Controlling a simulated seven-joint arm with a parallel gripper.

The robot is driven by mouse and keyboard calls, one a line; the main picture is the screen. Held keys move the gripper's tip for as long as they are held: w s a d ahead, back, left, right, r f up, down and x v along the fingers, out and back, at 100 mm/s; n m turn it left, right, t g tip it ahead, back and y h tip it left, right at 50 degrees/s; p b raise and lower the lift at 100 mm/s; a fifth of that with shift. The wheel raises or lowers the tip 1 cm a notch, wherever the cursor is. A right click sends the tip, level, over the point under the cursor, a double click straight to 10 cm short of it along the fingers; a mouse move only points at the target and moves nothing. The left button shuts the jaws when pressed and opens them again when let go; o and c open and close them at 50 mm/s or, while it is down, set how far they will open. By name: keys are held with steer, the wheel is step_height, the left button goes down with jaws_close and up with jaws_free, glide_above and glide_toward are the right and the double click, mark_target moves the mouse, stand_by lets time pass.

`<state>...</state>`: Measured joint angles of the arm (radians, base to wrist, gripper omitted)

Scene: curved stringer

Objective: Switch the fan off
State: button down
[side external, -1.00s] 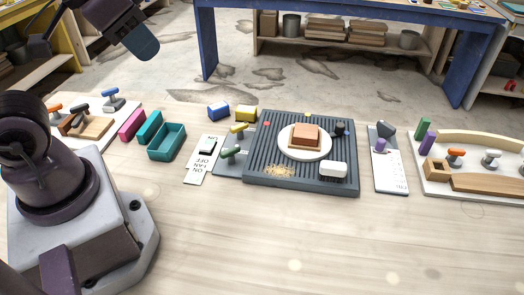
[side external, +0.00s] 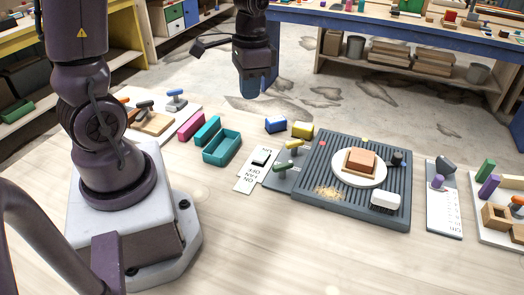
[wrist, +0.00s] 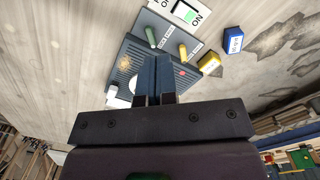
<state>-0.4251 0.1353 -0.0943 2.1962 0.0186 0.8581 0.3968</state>
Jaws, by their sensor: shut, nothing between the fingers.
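The fan switch is a white plate (side external: 257,171) with a black rocker (side external: 261,158) and lettering with ON, FAN and OFF, lying on the wooden table. It also shows at the top of the wrist view, where the plate (wrist: 193,22) is cut off by the frame edge and its rocker (wrist: 187,12) is beside a green patch and the word ON. My gripper (side external: 255,92) hangs in the air, apart from the switch and above it in the side view. Its dark blue fingers (wrist: 154,75) are together and empty. The fan itself is not clearly identifiable.
Beside the plate is a grey panel (side external: 273,181) with green and yellow levers. A ridged grey board (side external: 318,180) holds a white plate with a brown block. Teal trays (side external: 237,148), a blue block (side external: 276,124) and a yellow block (side external: 302,130) stand nearby.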

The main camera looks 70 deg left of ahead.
mark_target(261, 158)
steer(key=w+a+f+m, duration=0.4)
steer(key=w+f+m, duration=0.1)
steer(key=f+m, duration=0.2)
steer(key=shift+a+m+h, duration=0.15)
steer(key=shift+m+h, duration=0.25)
steer(key=shift+m, duration=0.2)
steer(key=shift+f, duration=0.1)
steer(key=f, duration=0.9)
steer(key=s+d+f, duration=0.1)
steer(key=f, duration=0.3)
steer(key=shift+d+f, duration=0.1)
steer(key=shift+f, duration=0.3)
steer(key=shift+s+f, duration=0.1)
steer(key=shift+f, duration=0.15)
